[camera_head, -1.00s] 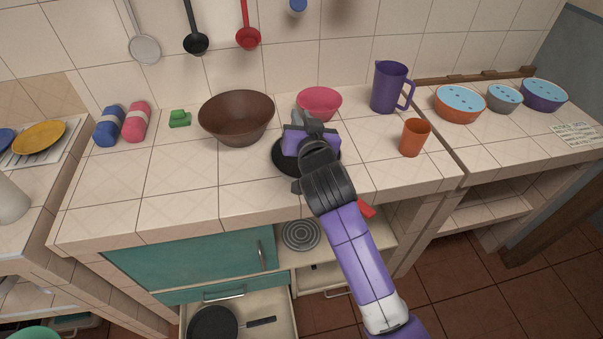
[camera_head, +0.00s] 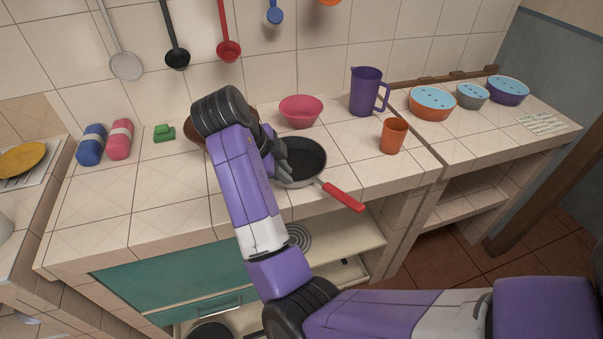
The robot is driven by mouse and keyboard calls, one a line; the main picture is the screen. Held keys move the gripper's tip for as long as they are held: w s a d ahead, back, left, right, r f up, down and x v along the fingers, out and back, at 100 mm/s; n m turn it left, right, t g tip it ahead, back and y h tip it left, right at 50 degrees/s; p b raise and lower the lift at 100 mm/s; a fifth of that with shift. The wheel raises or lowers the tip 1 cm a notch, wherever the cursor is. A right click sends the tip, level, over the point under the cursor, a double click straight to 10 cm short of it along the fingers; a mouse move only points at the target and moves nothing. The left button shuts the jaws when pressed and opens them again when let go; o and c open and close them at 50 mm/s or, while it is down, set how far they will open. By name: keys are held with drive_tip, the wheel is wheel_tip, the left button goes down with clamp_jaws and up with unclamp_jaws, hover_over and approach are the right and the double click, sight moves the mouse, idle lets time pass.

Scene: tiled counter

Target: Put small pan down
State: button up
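The small pan (camera_head: 308,156) has a dark inside, a pale outer wall and a red handle (camera_head: 344,197). It appears level at the counter top, right of my arm, its handle pointing to the lower right past the counter's front edge. I cannot tell for sure whether its base fully touches the tiles. My gripper (camera_head: 281,162) is at the pan's left rim, partly hidden by my own wrist. Whether its fingers are open or closed on the rim does not show clearly.
A brown bowl (camera_head: 194,132) is mostly hidden behind my arm. A pink bowl (camera_head: 300,112) stands behind the pan. An orange cup (camera_head: 394,136) and a purple jug (camera_head: 366,92) stand to the right. The tiled counter (camera_head: 135,195) is clear at left front.

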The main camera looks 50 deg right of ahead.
sight(295, 182)
drive_tip(key=shift+w+x, duration=0.2)
drive_tip(key=shift+x, duration=3.35)
drive_tip(key=shift+d, duration=0.1)
clamp_jaws()
drive_tip(key=shift+r, duration=0.2)
wheel_tip(295, 182, up, 20)
drive_tip(key=p, duration=0.1)
drive_tip(key=shift+p, duration=0.4)
drive_tip(key=shift+f, duration=0.15)
